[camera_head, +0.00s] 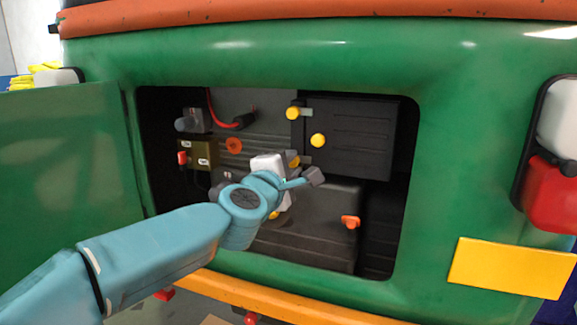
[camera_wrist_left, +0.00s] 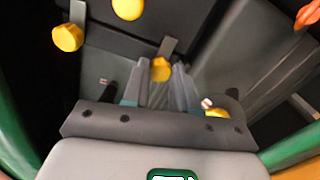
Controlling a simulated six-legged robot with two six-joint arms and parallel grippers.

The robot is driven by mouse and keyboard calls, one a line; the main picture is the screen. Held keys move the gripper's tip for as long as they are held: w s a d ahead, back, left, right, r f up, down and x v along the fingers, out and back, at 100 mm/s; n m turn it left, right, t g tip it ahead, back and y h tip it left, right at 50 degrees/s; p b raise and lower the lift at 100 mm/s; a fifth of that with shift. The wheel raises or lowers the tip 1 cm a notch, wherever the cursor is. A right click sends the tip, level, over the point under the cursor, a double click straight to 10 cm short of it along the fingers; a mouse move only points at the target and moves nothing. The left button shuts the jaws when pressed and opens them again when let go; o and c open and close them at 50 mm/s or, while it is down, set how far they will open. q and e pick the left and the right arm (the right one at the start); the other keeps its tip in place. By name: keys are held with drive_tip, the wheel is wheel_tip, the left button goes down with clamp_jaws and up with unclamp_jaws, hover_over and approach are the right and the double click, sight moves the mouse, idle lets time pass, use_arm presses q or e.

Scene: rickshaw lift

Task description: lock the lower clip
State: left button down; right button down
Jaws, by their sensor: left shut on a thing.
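The lower clip is a yellow knob (camera_head: 294,162) with a short grey bar, at the lower left corner of a black box (camera_head: 362,135). In the left wrist view the lower clip's knob (camera_wrist_left: 160,68) sits between the fingertips, with its grey bar just above. My left gripper (camera_head: 303,169) reaches into the opening from the left and is shut on this knob. Its own body partly hides the clip in the head view. The upper clip (camera_head: 292,113), also yellow with a grey bar, is at the box's upper left corner. My right gripper is in no view.
A green body panel frames the opening, with an open green door (camera_head: 65,160) at left. Another yellow knob (camera_head: 318,140) is on the box front. An orange knob (camera_head: 350,222) is on the dark lower unit (camera_head: 315,235). A red cable (camera_head: 218,118) hangs at upper left.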

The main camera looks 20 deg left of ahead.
use_arm(q)
drive_tip(key=c, duration=0.9)
unclamp_jaws()
drive_tip(key=s, duration=1.6)
drive_tip(key=shift+s+a, duration=0.15)
drive_tip(key=shift+a, duration=0.1)
drive_tip(key=shift+f, duration=0.1)
